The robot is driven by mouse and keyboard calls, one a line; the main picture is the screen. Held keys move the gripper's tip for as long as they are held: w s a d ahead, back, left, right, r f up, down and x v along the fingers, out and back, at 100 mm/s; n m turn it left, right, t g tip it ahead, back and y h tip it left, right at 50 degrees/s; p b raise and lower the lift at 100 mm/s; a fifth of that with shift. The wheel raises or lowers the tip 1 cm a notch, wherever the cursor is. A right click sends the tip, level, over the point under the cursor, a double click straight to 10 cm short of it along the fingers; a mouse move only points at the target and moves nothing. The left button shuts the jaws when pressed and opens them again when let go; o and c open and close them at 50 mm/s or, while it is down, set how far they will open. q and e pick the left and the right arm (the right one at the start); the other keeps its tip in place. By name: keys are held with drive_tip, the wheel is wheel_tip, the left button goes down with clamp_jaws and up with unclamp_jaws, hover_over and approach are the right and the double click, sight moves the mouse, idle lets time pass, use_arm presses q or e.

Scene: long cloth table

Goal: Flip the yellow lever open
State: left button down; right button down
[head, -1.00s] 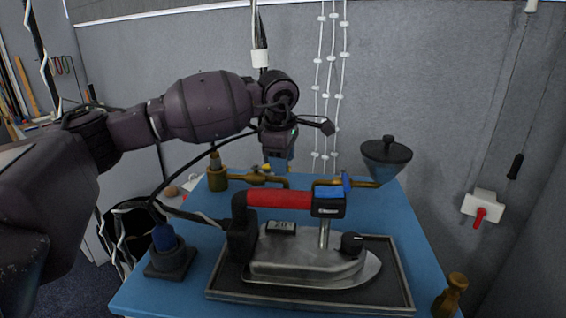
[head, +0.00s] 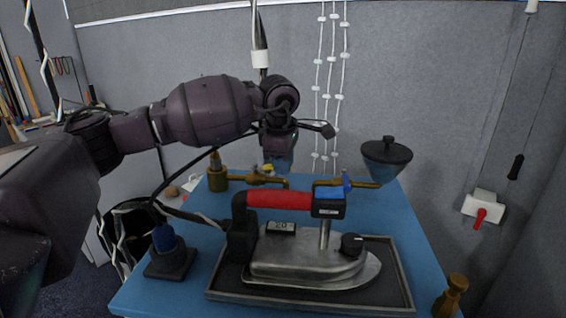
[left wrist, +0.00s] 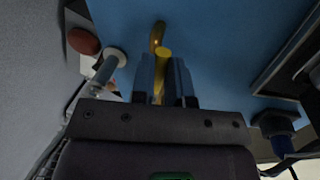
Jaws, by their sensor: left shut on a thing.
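The yellow lever (head: 267,168) sits on a brass pipe fitting (head: 258,179) at the back of the blue table, left of centre. My left gripper (head: 277,166) points down at the fitting. In the left wrist view, the yellow lever (left wrist: 163,54) shows between the two blue fingers of the left gripper (left wrist: 163,72), which are shut on it. The fingers partly hide the lever, and its exact angle is hard to tell. My right gripper is in neither view.
A large iron with a red handle (head: 280,201) stands in a dark tray (head: 215,296) in front. A blue-topped stand (head: 168,262) is at the front left.

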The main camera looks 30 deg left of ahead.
use_arm(q)
drive_tip(key=shift+w+a+r+n, duration=0.1)
drive_tip(key=shift+w+n, duration=0.25)
drive_tip(key=shift+n, duration=0.25)
drive_tip(key=shift+w+a+n, duration=0.1)
drive_tip(key=shift+w+n, duration=0.25)
drive_tip(key=shift+n, duration=0.25)
drive_tip(key=c, duration=1.1)
unclamp_jaws()
wheel_tip(320, 180, up, 11)
drive_tip(key=s, duration=0.2)
drive_tip(key=shift+d+f+p, duration=0.2)
drive_tip(key=shift+d+p, duration=0.2)
